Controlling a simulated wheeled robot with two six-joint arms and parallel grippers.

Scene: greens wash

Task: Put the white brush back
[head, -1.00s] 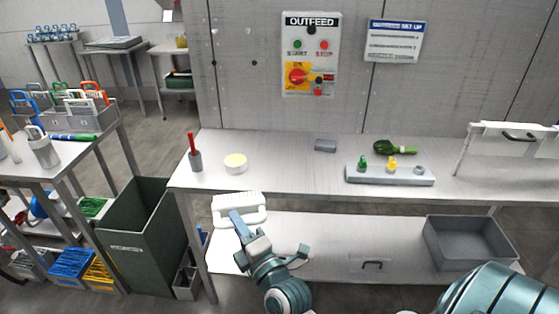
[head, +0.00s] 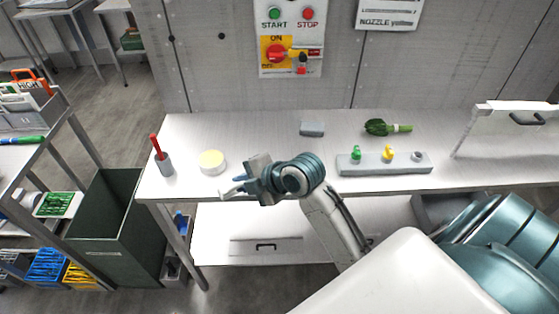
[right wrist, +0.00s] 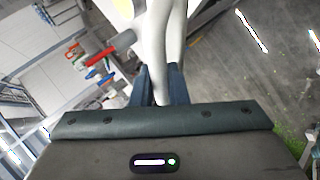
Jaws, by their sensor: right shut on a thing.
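The white brush (right wrist: 155,50) is between the two dark blue fingers of my right gripper (right wrist: 160,88) in the right wrist view and points up and away from the wrist. In the head view my right gripper (head: 238,186) is above the front edge of the bench (head: 260,140), in front of and right of the round cream disc (head: 211,161). There I cannot clearly tell the brush from the fingers. A red-handled tool (head: 157,147) stands in a grey holder (head: 164,165) left of the disc. My left gripper is not in view.
A green bin (head: 110,225) stands left of the bench. A grey block (head: 312,129), a green bunch (head: 380,127) and a grey rail (head: 380,164) with small coloured fittings are further right. The bench top behind the gripper is mostly clear.

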